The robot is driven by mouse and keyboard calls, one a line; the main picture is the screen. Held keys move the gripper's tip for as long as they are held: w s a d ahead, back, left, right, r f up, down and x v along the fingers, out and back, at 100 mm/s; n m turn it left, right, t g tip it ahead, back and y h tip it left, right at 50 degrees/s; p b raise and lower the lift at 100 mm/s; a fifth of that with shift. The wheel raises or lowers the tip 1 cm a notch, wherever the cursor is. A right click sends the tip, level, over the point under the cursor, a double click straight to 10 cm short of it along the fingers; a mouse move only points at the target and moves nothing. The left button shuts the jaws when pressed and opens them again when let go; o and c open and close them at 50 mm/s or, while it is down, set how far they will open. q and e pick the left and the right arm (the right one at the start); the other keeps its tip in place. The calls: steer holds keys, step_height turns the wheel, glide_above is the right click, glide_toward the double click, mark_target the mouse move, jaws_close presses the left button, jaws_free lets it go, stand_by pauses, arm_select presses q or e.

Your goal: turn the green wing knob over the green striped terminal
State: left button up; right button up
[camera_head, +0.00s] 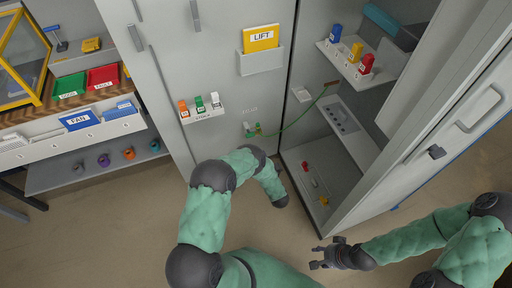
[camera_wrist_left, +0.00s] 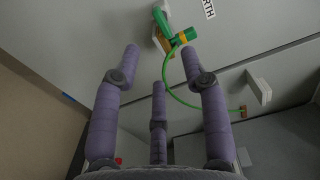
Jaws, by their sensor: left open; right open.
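The green wing knob (camera_head: 247,127) sits on the grey cabinet face, and in the left wrist view the green knob (camera_wrist_left: 162,20) shows at the top. Just beside it is the green and yellow striped terminal (camera_wrist_left: 184,37), with a green cable running from it. In the left wrist view my left gripper (camera_wrist_left: 159,62) has its purple fingers spread, empty, short of the knob and terminal. In the head view its fingers do not show clearly. My right gripper (camera_head: 318,253) is open and empty at the lower right, below the open cabinet.
The green cable (camera_head: 300,117) runs right to a small brown block. A tray (camera_head: 203,112) of orange, green and white pieces hangs left of the knob. A holder with a yellow LIFT booklet (camera_head: 261,38) is above. The cabinet's right door (camera_head: 440,110) stands open.

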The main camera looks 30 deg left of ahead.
arm_select(q)
steer(key=shift+v, duration=1.4)
steer(key=s+d+n+g+h+p, duration=0.2)
steer(key=d+n+h, duration=0.1)
steer(key=d+h, duration=0.3)
steer(key=s+d+n+g+h+p, duration=0.2)
steer(key=s+d+n+h+p, duration=0.1)
steer(key=d+h, duration=0.3)
steer(key=s+d+r+n+g+h, duration=0.1)
steer(key=s+d+r+g+h, duration=0.1)
steer(key=s, duration=0.5)
steer(key=s+d+r+n+g+h+p, duration=0.1)
steer(key=s+d+r+n+g+h, duration=0.1)
steer(key=s+r, duration=0.2)
steer(key=s+d+r+n+g+h+p, duration=0.1)
steer(key=s+d+r+g, duration=0.2)
steer(key=s, duration=0.7)
steer(key=shift+r+n+h, duration=0.25)
steer(key=shift+n+h, duration=0.05)
steer(key=shift+h, duration=0.1)
